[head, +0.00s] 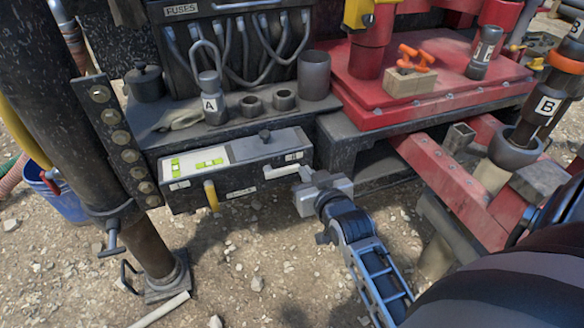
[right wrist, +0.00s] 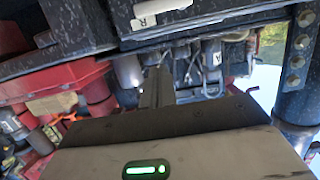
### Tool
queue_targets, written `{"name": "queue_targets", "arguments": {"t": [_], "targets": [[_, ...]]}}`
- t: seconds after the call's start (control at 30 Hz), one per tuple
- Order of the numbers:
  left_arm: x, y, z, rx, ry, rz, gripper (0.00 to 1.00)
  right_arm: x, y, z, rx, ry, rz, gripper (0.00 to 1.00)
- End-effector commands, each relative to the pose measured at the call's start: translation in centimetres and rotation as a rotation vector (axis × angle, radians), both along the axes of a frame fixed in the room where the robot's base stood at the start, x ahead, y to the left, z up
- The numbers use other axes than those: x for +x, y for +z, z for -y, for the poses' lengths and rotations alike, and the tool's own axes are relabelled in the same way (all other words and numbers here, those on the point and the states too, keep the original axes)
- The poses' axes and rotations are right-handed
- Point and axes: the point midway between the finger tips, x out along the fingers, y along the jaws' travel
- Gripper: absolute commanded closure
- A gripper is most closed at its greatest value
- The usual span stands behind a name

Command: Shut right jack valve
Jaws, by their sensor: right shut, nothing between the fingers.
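The control box (head: 240,172) stands low under the shelf in the head view. A yellow lever (head: 211,197) hangs down on its front at the left. At its right end a pale lever-like bar (head: 282,171) lies nearly level, just below a small white label (head: 294,156); I take it for the right jack valve's handle. My right gripper (head: 304,174) is shut and empty, with its tips close to the bar's right end. I cannot tell whether they touch. In the right wrist view the shut fingers (right wrist: 155,86) point toward the dark box, near an R label (right wrist: 144,22). My left gripper is out of view.
A red platform (head: 430,90) and red beam (head: 450,190) stand to the right. A black post (head: 110,130) with a foot stands at the left, beside a blue bucket (head: 62,195). The gravel in front of the box is mostly open.

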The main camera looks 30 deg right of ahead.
Motion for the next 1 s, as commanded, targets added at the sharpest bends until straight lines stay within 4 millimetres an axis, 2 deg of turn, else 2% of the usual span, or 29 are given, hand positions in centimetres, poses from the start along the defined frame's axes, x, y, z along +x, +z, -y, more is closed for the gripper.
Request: {"name": "queue_targets", "arguments": {"t": [0.17,0.27,0.67,0.7,0.8,1.0], "targets": [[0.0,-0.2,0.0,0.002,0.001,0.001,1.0,0.7,-0.2,0.1,-0.001,0.002,0.002,1.0],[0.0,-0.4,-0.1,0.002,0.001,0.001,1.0,2.0,-0.5,0.4,-0.001,0.002,0.002,1.0],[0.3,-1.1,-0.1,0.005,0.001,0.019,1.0,9.9,-2.6,2.3,-0.001,0.002,0.001,1.0],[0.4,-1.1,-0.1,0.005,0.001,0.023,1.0,9.5,-3.7,2.3,0.001,0.002,-0.005,1.0],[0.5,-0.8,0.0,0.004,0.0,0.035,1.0,9.4,-5.1,2.2,0.001,0.002,-0.004,1.0],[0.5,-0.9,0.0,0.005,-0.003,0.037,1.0,9.4,-6.3,2.2,0.001,0.002,-0.001,1.0]]}}
